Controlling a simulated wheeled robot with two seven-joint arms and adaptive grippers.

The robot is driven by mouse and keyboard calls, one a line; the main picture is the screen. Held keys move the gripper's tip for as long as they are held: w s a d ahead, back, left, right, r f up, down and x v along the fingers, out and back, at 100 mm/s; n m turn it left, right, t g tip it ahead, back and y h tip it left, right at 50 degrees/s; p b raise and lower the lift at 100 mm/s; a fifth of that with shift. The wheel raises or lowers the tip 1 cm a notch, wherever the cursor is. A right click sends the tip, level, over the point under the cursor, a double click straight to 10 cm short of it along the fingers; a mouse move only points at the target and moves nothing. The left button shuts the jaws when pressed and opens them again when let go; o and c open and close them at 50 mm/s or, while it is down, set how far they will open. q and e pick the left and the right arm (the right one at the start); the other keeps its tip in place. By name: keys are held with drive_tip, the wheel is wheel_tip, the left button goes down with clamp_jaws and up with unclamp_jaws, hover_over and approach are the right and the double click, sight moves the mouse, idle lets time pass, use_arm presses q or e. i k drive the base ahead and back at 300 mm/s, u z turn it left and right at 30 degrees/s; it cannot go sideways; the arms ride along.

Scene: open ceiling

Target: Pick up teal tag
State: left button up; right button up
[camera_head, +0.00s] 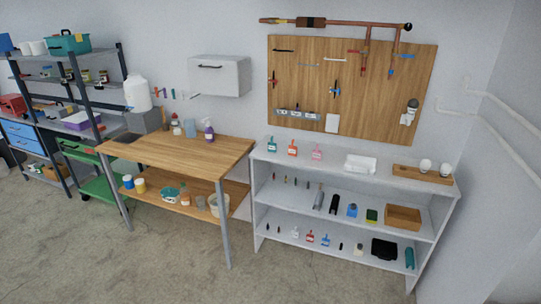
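A teal tag (271,145) stands at the left end of the top of the white shelf unit (345,172). An orange-red tag (292,148) and a pink tag (317,153) stand to its right in the same row, with gaps between them. The tags look small from here and their details are hard to make out. Neither of my grippers shows in the head view.
A wooden-topped table (175,155) stands left of the shelf unit, with a purple spray bottle (209,130) at its back. A wooden pegboard (350,90) hangs above the unit. Grey floor (150,260) in front is clear.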

sight(272, 147)
drive_tip(key=u, duration=0.75)
drive_tip(key=i, duration=1.45)
drive_tip(key=z, duration=0.5)
drive_tip(key=i, duration=0.6)
drive_tip(key=z, duration=0.75)
